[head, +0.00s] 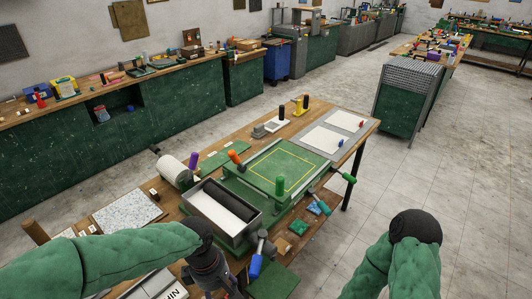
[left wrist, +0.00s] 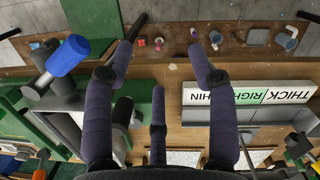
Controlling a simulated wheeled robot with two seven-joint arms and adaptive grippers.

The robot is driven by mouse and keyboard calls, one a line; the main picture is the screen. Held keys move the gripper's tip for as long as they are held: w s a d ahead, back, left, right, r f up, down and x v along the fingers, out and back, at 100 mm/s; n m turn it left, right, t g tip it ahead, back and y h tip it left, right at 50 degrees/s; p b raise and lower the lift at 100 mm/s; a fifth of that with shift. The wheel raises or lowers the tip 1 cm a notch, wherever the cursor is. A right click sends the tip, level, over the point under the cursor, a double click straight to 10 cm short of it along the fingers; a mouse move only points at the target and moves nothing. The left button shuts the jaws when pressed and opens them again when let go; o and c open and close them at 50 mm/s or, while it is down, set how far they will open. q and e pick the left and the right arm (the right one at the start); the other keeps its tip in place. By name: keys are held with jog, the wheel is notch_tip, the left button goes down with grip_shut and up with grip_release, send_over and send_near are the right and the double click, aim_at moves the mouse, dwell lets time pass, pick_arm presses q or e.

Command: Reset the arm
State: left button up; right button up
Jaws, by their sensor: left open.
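My left arm (head: 130,255) reaches in from the left in a green sleeve, over the near edge of the wooden workbench. My left gripper (head: 228,290) hangs at the bottom of the head view, partly cut off by the frame. In the left wrist view the left gripper (left wrist: 163,48) is open, its dark fingers spread with nothing between them. The bench surface lies beyond the fingers. My right arm (head: 395,262) is bent at the lower right, over the floor beside the bench. Its gripper is out of view.
On the workbench (head: 345,117) stand a green press with a yellow outline (head: 285,168), a grey trough (head: 215,222), a white roller (head: 172,170) and a blue-handled tool (head: 256,262). A THICK/THIN sign (left wrist: 245,93) shows near the left fingers. The floor at right is clear.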

pick_arm(q)
jog(key=s+f+m+h+b, duration=0.1)
jog(key=f+m, duration=0.3)
jog(key=f, duration=0.7)
jog(key=s+d+f+m+b, duration=0.1)
jog(key=s+f+m+b, duration=0.1)
jog(key=f, duration=1)
jog(key=s+f+m+h+b, duration=0.1)
jog(key=f+m, duration=0.5)
jog(key=f, duration=0.6)
jog(key=shift+s+d+t+h, duration=0.3)
jog(key=shift+s+d+t, duration=0.1)
jog(key=shift+s, duration=0.5)
